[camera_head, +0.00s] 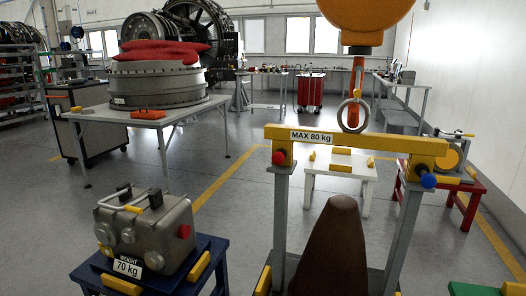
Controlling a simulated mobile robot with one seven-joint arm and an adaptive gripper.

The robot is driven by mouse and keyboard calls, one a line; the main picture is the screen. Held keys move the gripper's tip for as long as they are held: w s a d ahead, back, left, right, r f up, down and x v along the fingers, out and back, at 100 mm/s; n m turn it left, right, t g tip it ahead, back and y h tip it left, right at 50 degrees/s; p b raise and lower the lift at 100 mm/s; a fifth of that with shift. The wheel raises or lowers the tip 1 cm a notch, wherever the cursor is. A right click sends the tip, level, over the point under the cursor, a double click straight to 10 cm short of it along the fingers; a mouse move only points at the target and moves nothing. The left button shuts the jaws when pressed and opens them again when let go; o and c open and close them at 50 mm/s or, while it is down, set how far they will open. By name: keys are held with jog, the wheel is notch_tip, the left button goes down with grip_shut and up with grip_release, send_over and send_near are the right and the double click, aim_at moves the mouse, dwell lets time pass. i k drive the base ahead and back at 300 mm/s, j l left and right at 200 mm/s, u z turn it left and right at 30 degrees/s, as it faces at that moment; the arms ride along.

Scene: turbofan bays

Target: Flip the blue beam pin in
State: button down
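The blue beam pin (428,180) shows as a round blue knob at the right end of the yellow lifting beam (365,142), which is labelled MAX 80 kg. A red knob (279,158) sits at the beam's left end. The beam lies across two grey uprights (281,215). A metal ring (353,115) stands up from the beam's middle, at the lower end of an orange-red hanging piece (357,85). Whether the ring is hooked on it I cannot tell. My gripper is not in view.
A dark brown cone-shaped body (336,250) stands between the uprights. A grey box labelled 70 kg (148,235) sits on a blue stand at lower left. A large orange round body (365,12) hangs above the beam. A red stand (465,205) is at right. Open floor (235,225) lies left of the beam.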

aim_at(428, 181)
jog(key=i+j+z, duration=0.1)
jog(key=z, duration=0.3)
jog(key=j+z, duration=0.2)
jog(key=z, duration=0.2)
jog(key=j+z, duration=0.2)
jog(key=z, duration=0.2)
jog(key=i, duration=0.05)
